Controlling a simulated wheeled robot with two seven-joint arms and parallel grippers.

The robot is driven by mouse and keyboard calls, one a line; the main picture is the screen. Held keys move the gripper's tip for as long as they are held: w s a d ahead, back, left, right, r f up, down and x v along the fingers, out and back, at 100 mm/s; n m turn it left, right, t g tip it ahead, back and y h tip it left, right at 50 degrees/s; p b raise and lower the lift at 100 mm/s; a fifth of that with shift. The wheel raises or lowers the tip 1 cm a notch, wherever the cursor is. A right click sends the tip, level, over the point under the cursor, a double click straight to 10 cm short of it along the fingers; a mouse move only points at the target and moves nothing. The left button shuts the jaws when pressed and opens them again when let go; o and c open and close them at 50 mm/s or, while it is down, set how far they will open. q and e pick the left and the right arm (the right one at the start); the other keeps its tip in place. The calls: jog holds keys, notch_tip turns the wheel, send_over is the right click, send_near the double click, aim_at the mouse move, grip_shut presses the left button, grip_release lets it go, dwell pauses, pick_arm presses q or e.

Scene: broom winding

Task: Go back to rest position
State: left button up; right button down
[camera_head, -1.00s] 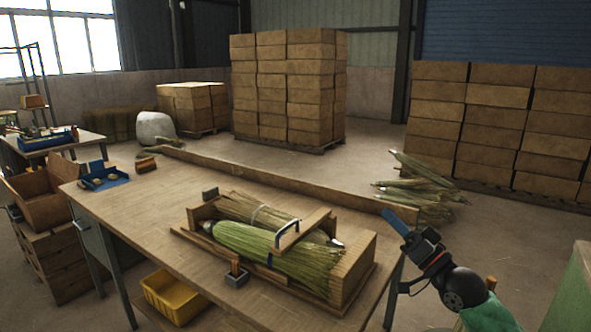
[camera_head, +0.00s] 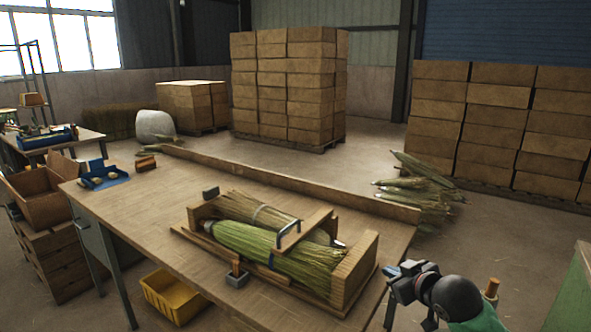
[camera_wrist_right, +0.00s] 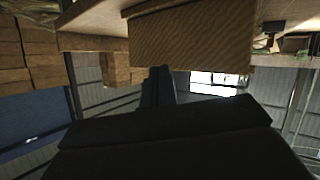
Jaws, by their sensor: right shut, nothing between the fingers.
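My right gripper (camera_head: 391,270) is at the lower right in the head view, just off the right edge of the workbench (camera_head: 150,216). It is shut and empty, and it touches nothing that I can see. In the right wrist view, its dark fingers (camera_wrist_right: 158,88) show side by side in the middle. On the bench, a wooden tray (camera_head: 357,268) holds bundles of green broom straw (camera_head: 240,243) and a paler bundle (camera_head: 243,209). A wooden bar with a metal handle (camera_head: 287,236) crosses over them. My left gripper is not in view.
A blue tray (camera_head: 103,176) and a small brown block (camera_head: 145,162) sit at the bench's far left. A yellow bin (camera_head: 170,296) stands below the bench. Loose straw bundles (camera_head: 418,190) lie on the floor behind its right end. Stacked boxes (camera_head: 290,90) stand at the back.

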jog(key=s+a+f+m+g+h+p, duration=0.25)
jog(key=s+f+g+h, duration=0.2)
jog(key=s+f, duration=1.05)
pick_arm(q)
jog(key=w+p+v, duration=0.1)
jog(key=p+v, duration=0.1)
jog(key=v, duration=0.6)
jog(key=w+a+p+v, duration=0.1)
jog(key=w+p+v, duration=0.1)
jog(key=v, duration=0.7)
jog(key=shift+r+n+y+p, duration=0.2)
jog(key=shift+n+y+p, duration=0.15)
jog(key=shift+p, duration=0.2)
pick_arm(e)
jog(key=s+a+f+g, duration=0.2)
jog(key=s+f, duration=0.1)
jog(key=s, duration=0.4)
jog(key=s+a+f+m+g+y, duration=0.1)
jog(key=s+f, duration=0.3)
jog(key=s, duration=0.4)
jog(key=s+a+f+g, duration=0.3)
jog(key=s+a, duration=0.1)
jog(key=s, duration=0.4)
jog(key=shift+s+f+y, duration=0.2)
jog(key=shift+s+y, duration=0.05)
jog(key=shift+y, duration=0.1)
jog(key=shift+m, duration=0.25)
